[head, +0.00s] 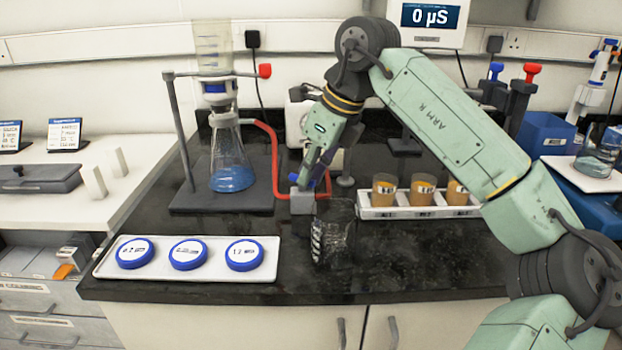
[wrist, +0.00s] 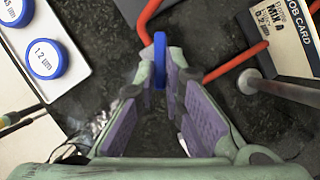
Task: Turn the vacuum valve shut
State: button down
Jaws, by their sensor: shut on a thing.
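The vacuum valve is a small grey block (head: 302,202) on the dark bench, at the end of the red hose (head: 272,150) from the filter flask (head: 230,165). Its blue lever (wrist: 159,58) stands between my fingertips in the wrist view. My gripper (head: 311,182) reaches down over the valve and is shut on the lever, with the purple pads (wrist: 207,120) closing towards their tips. The fingers hide much of the lever and, in the wrist view, the valve body. The flask has a clear funnel (head: 212,50) above it and blue liquid inside.
A white tray (head: 100,272) with several blue-lidded dishes lies front left. A clear glass beaker (head: 333,235) stands just in front of the valve. A white rack (head: 405,212) with amber cups is to the right. A job card (wrist: 288,38) and a metal post (wrist: 247,82) are near my gripper.

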jog(key=m+b, duration=0.1)
jog(key=m, duration=0.1)
jog(key=m+t+h+b, duration=0.1)
jog(key=m, duration=0.1)
jog(key=m+h+b, duration=0.1)
jog(key=m, duration=0.1)
jog(key=shift+s+a+f+t+b, duration=0.2)
jog(key=shift+s+a+t+b, duration=0.1)
jog(key=shift+s+a+b, duration=0.1)
jog(key=m, duration=0.1)
jog(key=m+h, duration=0.1)
jog(key=m, duration=0.1)
jog(key=m+h+b, duration=0.1)
jog(key=m, duration=0.1)
jog(key=shift+a+r, duration=0.15)
jog(key=shift+a, duration=0.15)
jog(key=shift+s+m, duration=0.1)
jog(key=shift+m, duration=0.3)
jog(key=c, duration=1.7)
grip_release()
jog(key=v, duration=1.2)
jog(key=shift+s, duration=0.2)
